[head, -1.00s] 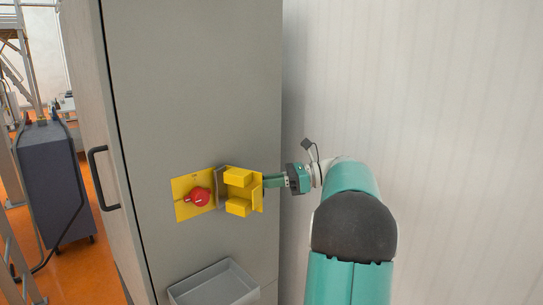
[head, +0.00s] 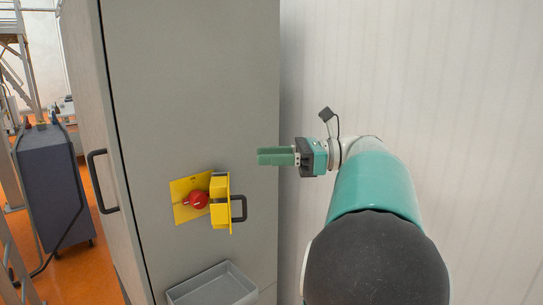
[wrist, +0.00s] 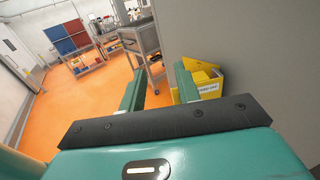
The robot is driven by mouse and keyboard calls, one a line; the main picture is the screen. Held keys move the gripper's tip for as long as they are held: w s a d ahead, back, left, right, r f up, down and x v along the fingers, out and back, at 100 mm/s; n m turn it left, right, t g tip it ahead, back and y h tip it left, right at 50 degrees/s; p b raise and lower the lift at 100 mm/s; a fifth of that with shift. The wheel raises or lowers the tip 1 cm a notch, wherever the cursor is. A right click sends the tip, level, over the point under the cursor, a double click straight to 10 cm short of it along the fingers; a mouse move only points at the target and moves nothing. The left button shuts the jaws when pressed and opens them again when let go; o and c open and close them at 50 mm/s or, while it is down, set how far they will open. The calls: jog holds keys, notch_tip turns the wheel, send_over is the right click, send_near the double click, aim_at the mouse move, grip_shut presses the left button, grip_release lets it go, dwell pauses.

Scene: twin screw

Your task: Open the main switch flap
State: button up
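The yellow switch plate (head: 183,209) with its red rotary switch (head: 196,200) is on the grey cabinet's face. The switch also shows in the wrist view (wrist: 199,76). The yellow flap (head: 219,203) stands out from the cabinet at the plate's right, seen nearly edge-on, leaving the switch visible. Its dark handle (head: 241,208) faces right. In the wrist view the flap (wrist: 208,88) shows a white label, partly hidden by my finger. My gripper (head: 262,156) is above and right of the flap, clear of the handle. Its fingers are apart and empty in the wrist view (wrist: 160,72).
The cabinet (head: 200,90) has a dark door handle (head: 101,181) at left and a grey tray (head: 212,287) below the flap. A pale wall (head: 420,80) is close on the right. Orange floor (wrist: 70,115) and a cart (wrist: 142,38) lie beyond.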

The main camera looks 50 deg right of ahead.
jog(key=shift+a, duration=0.1)
jog(key=c, duration=0.3)
jog(key=shift+s+f+m+t, duration=0.1)
jog(key=shift+s+m+t, duration=0.2)
jog(key=shift+s+m, duration=0.15)
jog(key=c, duration=0.4)
jog(key=s+f+m+t+h, duration=0.1)
jog(key=f+m, duration=0.1)
jog(key=m, duration=0.2)
jog(key=s+f+m+t+h, duration=0.1)
jog(key=f+m+h, duration=0.1)
jog(key=m, duration=0.3)
jog(key=s+f+m+t+h, duration=0.1)
jog(key=f+m, duration=0.2)
jog(key=m, duration=0.1)
jog(key=shift+a+f+m+t+h, duration=0.1)
jog(key=shift+m+t+h, duration=0.2)
jog(key=shift+h, duration=0.1)
grip_shut()
notch_tip(320, 180, down, 6)
jog(key=s+a+m+t+h, duration=0.15)
jog(key=m+h, duration=0.25)
jog(key=m, duration=0.6)
jog(key=x, duration=0.9)
jog(key=shift+w+f, duration=0.25)
jog(key=shift+f, duration=0.1)
jog(key=shift+d+n+g+y, duration=0.2)
jog(key=shift+n+g+y, duration=0.05)
jog(key=shift+y, duration=0.05)
